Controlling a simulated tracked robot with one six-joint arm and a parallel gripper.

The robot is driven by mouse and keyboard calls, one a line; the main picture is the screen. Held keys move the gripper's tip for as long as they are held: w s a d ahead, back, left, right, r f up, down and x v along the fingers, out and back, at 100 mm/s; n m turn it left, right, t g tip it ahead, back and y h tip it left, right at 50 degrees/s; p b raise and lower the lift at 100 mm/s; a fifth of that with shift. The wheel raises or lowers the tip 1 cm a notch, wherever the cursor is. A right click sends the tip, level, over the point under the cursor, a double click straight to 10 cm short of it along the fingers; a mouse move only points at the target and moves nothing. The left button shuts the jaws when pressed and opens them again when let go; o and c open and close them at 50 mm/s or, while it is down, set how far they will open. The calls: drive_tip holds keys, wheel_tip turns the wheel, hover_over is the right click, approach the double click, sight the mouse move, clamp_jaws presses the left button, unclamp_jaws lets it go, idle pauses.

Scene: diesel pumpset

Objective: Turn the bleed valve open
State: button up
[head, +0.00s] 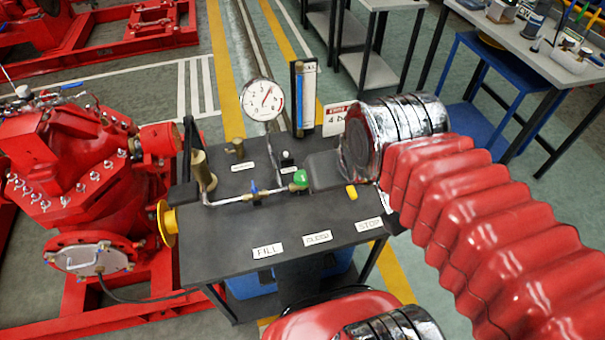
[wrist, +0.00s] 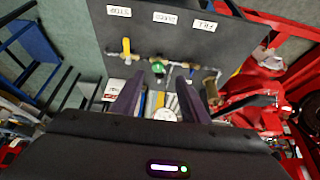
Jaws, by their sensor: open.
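The bleed valve (head: 300,178) has a green handle and sits on a pipe over a dark bench top, behind the middle label, which seems to read BLEED (head: 317,238). The green handle also shows in the wrist view (wrist: 158,67), just ahead of the space between my fingers. My gripper (head: 309,172) is open, with its dark fingers close to the right of the green handle in the head view. In the wrist view my gripper (wrist: 166,84) shows both fingers apart, with nothing held. I cannot tell whether a finger touches the handle.
A blue-handled valve (head: 252,188) sits left on the same pipe, behind the FILL label (head: 267,251). A yellow handle (head: 351,191) is right, behind STOP (head: 369,225). A gauge (head: 262,100) and sight tube (head: 303,95) stand behind. A red pump (head: 70,160) is at left.

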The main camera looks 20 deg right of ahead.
drive_tip(key=shift+o, duration=0.6)
drive_tip(key=shift+f, duration=0.3)
drive_tip(key=shift+o, duration=0.7)
drive_tip(key=w+f+g, duration=0.1)
drive_tip(key=w, duration=0.1)
drive_tip(key=w+f+g, duration=0.1)
drive_tip(key=w+f, duration=0.1)
drive_tip(key=m+g, duration=0.4)
drive_tip(key=m, duration=1.2)
hover_over(302, 176)
wheel_tip(302, 176, down, 4)
drive_tip(key=shift+w+d, duration=0.1)
drive_tip(key=shift+f, duration=0.15)
wheel_tip(302, 176, down, 14)
drive_tip(key=shift+r, duration=0.15)
